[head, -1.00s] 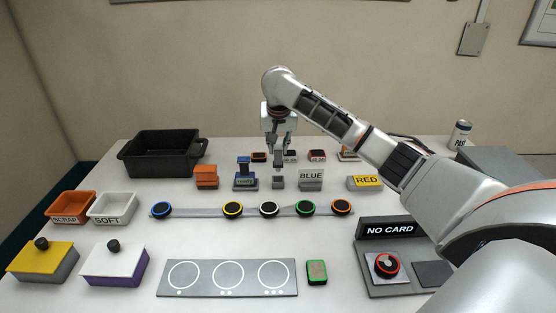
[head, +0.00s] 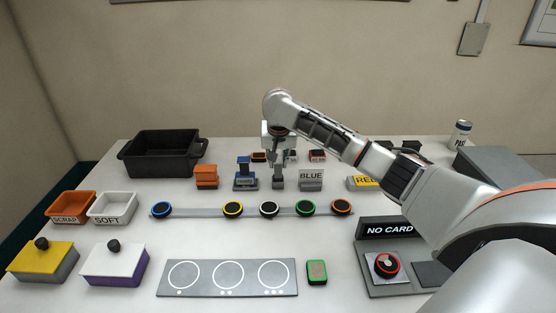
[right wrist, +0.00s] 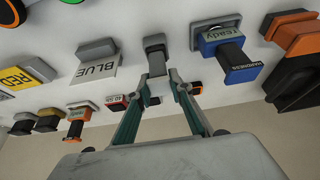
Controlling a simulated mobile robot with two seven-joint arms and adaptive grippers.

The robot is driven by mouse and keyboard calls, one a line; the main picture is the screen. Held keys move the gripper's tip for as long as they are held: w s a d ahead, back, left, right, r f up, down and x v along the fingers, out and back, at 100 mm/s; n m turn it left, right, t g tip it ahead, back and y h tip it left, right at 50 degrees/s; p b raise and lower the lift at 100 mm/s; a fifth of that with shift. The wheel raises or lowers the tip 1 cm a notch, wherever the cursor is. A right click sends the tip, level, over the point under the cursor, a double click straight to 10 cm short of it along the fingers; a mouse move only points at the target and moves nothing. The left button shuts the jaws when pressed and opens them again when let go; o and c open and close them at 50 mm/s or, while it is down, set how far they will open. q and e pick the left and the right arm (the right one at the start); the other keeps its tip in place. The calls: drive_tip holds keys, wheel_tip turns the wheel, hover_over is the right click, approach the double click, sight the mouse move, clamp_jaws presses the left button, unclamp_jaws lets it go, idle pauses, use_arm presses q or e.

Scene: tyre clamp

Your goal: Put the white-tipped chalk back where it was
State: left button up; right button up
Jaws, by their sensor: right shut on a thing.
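My right gripper (head: 278,170) is low over a small grey block (head: 278,184) in the middle back of the table, between the blue stand and the BLUE stand. In the right wrist view the gripper (right wrist: 162,78) is shut on a short grey piece (right wrist: 157,64), which I take to be the chalk. It is in line with the grey block (right wrist: 154,42) and appears to meet it. I cannot tell how deep it sits. A white tip cannot be made out. My left gripper is not in view.
The BLUE stand (head: 311,180) is close on the right, and the blue stand (head: 245,180) on the left. A strip with several coloured round pucks (head: 268,209) lies in front. A black bin (head: 163,153) is at the back left.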

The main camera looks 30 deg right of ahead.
drive_tip(key=o, duration=1)
drive_tip(key=shift+r, duration=0.5)
drive_tip(key=v, duration=1.1)
drive_tip(key=shift+s+a+r, duration=0.15)
drive_tip(key=shift+s+r, duration=0.05)
drive_tip(key=shift+r, duration=0.1)
